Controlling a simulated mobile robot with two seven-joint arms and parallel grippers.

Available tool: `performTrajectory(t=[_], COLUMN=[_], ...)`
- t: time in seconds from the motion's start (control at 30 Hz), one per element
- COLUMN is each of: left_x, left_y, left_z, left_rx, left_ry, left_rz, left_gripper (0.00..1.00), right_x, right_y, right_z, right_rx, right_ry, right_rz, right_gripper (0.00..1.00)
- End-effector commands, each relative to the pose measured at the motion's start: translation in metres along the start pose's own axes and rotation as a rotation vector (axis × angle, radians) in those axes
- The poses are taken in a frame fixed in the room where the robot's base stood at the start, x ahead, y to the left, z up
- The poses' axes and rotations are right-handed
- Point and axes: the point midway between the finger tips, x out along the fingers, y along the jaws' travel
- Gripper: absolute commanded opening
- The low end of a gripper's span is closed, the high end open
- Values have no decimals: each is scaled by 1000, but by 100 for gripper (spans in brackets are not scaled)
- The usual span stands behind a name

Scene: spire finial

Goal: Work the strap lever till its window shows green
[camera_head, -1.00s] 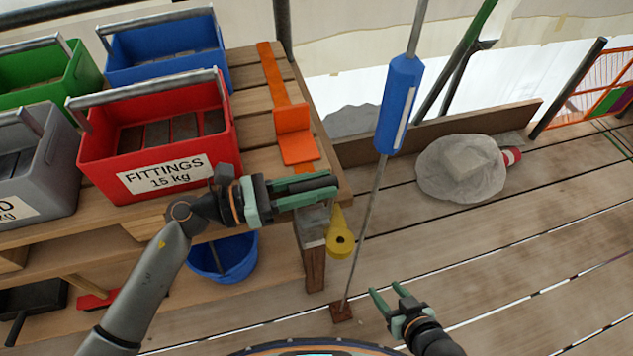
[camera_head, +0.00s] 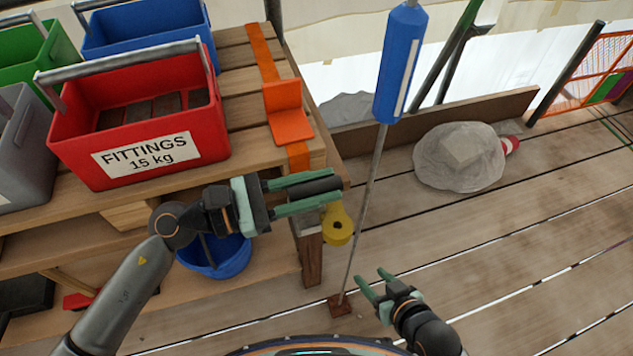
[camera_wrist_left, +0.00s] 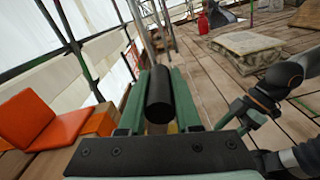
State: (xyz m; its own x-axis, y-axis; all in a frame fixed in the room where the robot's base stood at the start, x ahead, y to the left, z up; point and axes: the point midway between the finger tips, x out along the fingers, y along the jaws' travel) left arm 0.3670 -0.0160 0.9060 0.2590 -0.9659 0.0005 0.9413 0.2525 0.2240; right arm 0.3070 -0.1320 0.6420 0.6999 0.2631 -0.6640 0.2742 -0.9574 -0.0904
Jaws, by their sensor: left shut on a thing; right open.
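The strap lever has a black cylindrical grip (camera_head: 315,187) and a yellow rounded end (camera_head: 338,225) with a dark hole, at the front right corner of the bench. My left gripper (camera_head: 336,185) is shut on the black grip, its green fingers on either side. The left wrist view shows the grip (camera_wrist_left: 158,95) between the fingers. The orange strap (camera_head: 262,50) runs over the bench top to an orange angled piece (camera_head: 288,112). I cannot make out the lever's window or its colour. My right gripper (camera_head: 370,277) is open and empty above the floor, right of the pole.
A thin pole (camera_head: 362,220) with a blue sleeve (camera_head: 400,65) stands just right of the lever. A red fittings crate (camera_head: 205,125) sits on the bench (camera_head: 245,115), and a blue bucket (camera_head: 215,258) is below. A grey covered heap (camera_head: 460,158) lies on the plank floor.

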Motion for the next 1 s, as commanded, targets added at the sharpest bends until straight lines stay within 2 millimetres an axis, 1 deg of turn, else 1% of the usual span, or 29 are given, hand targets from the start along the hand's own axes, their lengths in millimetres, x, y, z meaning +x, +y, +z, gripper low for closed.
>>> performTrajectory(t=[0.13, 0.17, 0.4, 0.83, 0.93, 1.0], left_x=[0, 0, 0, -1, -9, -19], left_y=[0, 0, 0, 0, 0, 0], left_z=[0, 0, 0, 0, -2, -4], left_rx=[-4, -4, -4, -3, -4, -4], left_ry=[1, 1, 1, 1, 3, 5], left_rz=[0, 0, 0, 0, 1, 0], left_gripper=[0, 35, 62, 62, 62, 62], right_x=[-1, -1, -2, -1, 0, 2], right_y=[0, 0, 0, 1, 1, 2], right_z=[1, 1, 4, 5, 7, 10], right_rx=[-1, -1, 0, 1, 1, 0], right_ry=[-1, -1, -5, -5, -6, -6], right_rz=[0, 0, 0, 2, 2, 3], right_gripper=[54, 54, 54, 54, 54, 54])
